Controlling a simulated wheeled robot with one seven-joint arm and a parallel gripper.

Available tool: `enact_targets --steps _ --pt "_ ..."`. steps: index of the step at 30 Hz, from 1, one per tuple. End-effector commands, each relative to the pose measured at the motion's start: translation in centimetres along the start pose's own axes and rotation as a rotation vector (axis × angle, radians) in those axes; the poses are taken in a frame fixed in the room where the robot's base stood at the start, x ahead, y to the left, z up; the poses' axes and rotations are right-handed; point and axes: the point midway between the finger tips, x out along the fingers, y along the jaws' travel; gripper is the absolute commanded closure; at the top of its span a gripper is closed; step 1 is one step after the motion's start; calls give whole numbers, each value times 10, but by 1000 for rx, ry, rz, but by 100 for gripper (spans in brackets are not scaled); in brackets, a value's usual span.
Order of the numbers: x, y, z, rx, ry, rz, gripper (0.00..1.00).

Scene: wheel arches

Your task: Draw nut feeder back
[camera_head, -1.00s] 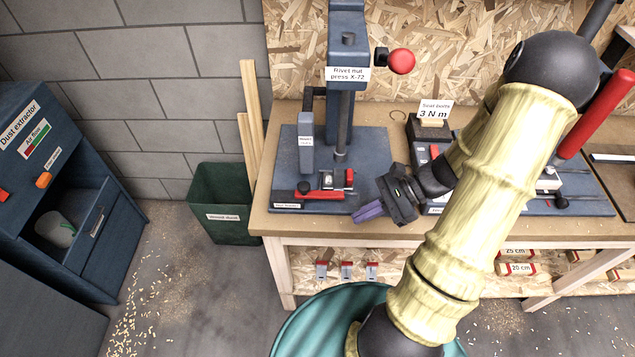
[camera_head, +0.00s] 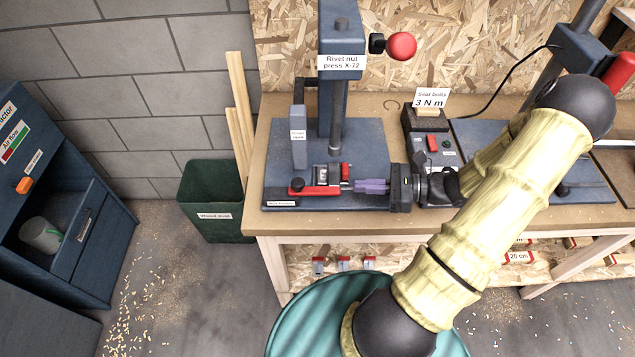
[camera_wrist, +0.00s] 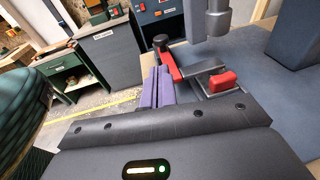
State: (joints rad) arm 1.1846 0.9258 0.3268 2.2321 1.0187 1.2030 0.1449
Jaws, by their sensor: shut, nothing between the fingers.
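The nut feeder appears to be the red slide (camera_head: 318,190) with a black knob (camera_head: 296,185) at its left end, low on the front of the rivet nut press (camera_head: 335,90). A small red block (camera_head: 345,171) stands at its right. My gripper (camera_head: 358,186) points left at table height, just right of the slide, purple fingers together and empty. In the wrist view the fingers (camera_wrist: 158,72) lie beside the red bar (camera_wrist: 170,68), with the knob (camera_wrist: 160,42) beyond and the red block (camera_wrist: 222,82) to the right. I cannot tell if they touch it.
A grey upright holder (camera_head: 298,140) stands behind the slide. The seat bolts station (camera_head: 430,135) stands right of the press, behind my gripper. A green waste bin (camera_head: 213,200) and the dust extractor (camera_head: 60,200) are left of the bench. The bench front edge (camera_head: 330,230) is bare.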

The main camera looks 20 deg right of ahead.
Motion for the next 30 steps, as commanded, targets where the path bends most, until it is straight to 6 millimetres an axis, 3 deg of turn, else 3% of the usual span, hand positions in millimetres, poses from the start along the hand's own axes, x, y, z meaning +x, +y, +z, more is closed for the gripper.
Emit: enact_targets --steps 18,30 --pt "104 1 2 2 -1 2 100" --pt "116 0 0 0 1 -2 100"
